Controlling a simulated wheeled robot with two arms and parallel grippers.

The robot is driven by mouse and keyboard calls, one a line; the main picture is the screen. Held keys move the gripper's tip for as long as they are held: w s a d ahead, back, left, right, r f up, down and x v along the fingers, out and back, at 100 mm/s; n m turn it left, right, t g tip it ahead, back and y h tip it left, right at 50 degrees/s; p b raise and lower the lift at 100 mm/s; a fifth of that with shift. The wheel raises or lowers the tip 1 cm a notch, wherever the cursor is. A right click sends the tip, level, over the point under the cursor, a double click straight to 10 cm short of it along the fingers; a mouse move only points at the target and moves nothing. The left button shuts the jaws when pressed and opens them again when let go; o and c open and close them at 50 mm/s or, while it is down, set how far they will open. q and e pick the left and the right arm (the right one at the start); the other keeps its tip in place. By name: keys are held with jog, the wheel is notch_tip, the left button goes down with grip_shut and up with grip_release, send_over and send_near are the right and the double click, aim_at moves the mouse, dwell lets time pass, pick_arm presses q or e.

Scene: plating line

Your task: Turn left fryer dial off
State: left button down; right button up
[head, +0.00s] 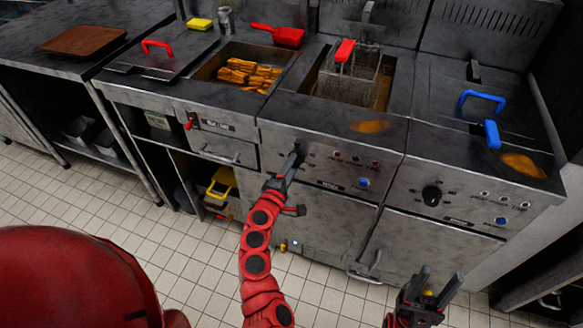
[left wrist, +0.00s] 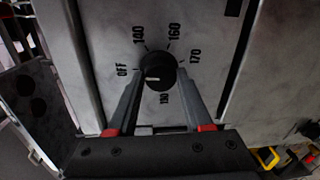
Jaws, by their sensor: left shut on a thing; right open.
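The left fryer dial is a round black knob (left wrist: 158,72) on the grey front panel. In the left wrist view, OFF is printed on its left, with temperature numbers around the rest. A short white mark shows on its face; which label it points to is hard to tell. My left gripper (left wrist: 157,82) is shut on the dial, one finger on each side. In the head view my left gripper (head: 292,166) is at the left fryer's panel and mostly hides the dial. My right gripper (head: 435,290) is open and empty, low in front of the right fryer.
A wire basket (head: 348,78) with a red handle hangs in the left fryer. The right fryer has its own black dial (head: 432,195) and a blue-handled lid (head: 475,108). Fried food (head: 248,75) lies in a bay at left. The tiled floor (head: 130,200) is clear.

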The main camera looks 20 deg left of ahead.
pick_arm(q)
jog(key=shift+n, duration=0.3)
dwell(0.4)
jog(key=shift+c, duration=1.5)
grip_release()
jog(key=shift+s, duration=0.1)
jog(key=s+a+r+b, duration=0.1)
jog(key=s+b, duration=0.1)
jog(key=s, duration=1.5)
jog(key=shift+r, duration=0.15)
